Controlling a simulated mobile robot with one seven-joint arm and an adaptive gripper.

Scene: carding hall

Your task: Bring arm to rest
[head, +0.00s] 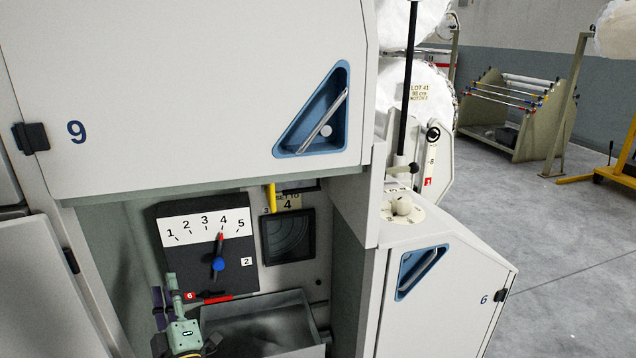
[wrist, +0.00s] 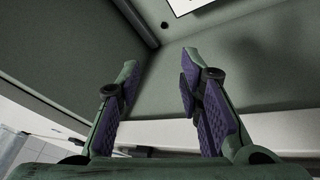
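My gripper (head: 166,290) shows at the lower left of the head view, inside the open bay of the machine, left of a metal tray and below the numbered dial plate. In the wrist view my gripper (wrist: 158,70) has its two purple-padded fingers well apart. Nothing is between them. The fingers point toward the grey-green inner walls of the bay. Most of the rest of my arm is outside the head view.
The dial plate (head: 170,262) has a blue-knobbed pointer (head: 218,265) at 4. A red-handled lever (head: 215,299) and the tray (head: 300,302) are close right of my gripper. A white panel (head: 200,100) overhangs the bay. Open floor (head: 580,270) lies right.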

